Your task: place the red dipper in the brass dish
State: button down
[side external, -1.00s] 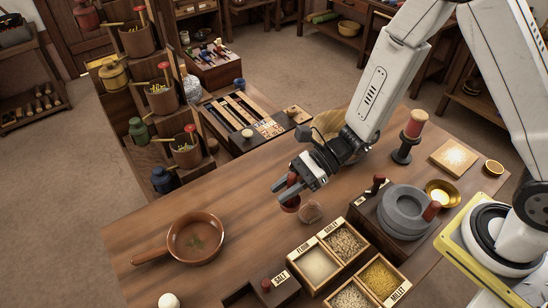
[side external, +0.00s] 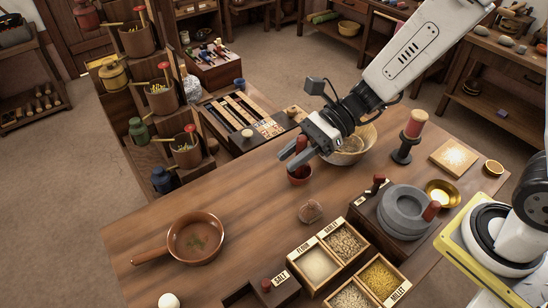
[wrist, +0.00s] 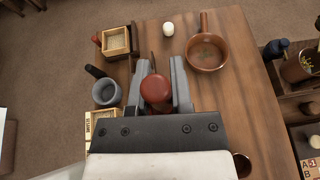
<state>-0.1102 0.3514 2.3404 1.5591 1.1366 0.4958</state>
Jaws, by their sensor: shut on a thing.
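The red dipper (side external: 299,176) hangs from my gripper (side external: 288,161), its dark red bowl below the fingers and its handle between them. My gripper is shut on it above the table. In the wrist view, the dipper (wrist: 156,88) shows as a round red shape between the two grey fingers. The brass dish (side external: 441,193) stands at the right of the table, beyond the grey millstone.
The grey quern (side external: 407,212) with its red handle stands near the dish. A red candle-like post (side external: 414,124) on a dark stand and a pale bowl (side external: 350,148) lie behind. Grain boxes (side external: 344,241) fill the front.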

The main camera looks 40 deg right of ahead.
jog(key=s+d+f+n+g+h, duration=0.3)
jog(key=s+d+n+g+h, duration=0.2)
jog(key=s+d+n+g, duration=0.45)
jog(key=s+d+f+n+g+h, duration=0.35)
jog(key=s+d+n+g, duration=0.2)
jog(key=d, duration=0.75)
jog(key=s+d+r+n+t+h, duration=0.1)
jog(key=d+r+n+t+h, duration=0.2)
jog(key=d+n+h, duration=0.75)
jog(key=s+d+r+n+t+h, duration=0.2)
jog(key=d+r+n+t+h, duration=0.3)
jog(key=d, duration=1)
jog(key=g+h, duration=0.1)
send_over(445, 197)
notch_tip(445, 197, down, 20)
jog(key=shift+f, duration=0.1)
jog(key=shift+f, duration=2.15)
jog(key=shift+f, duration=1.75)
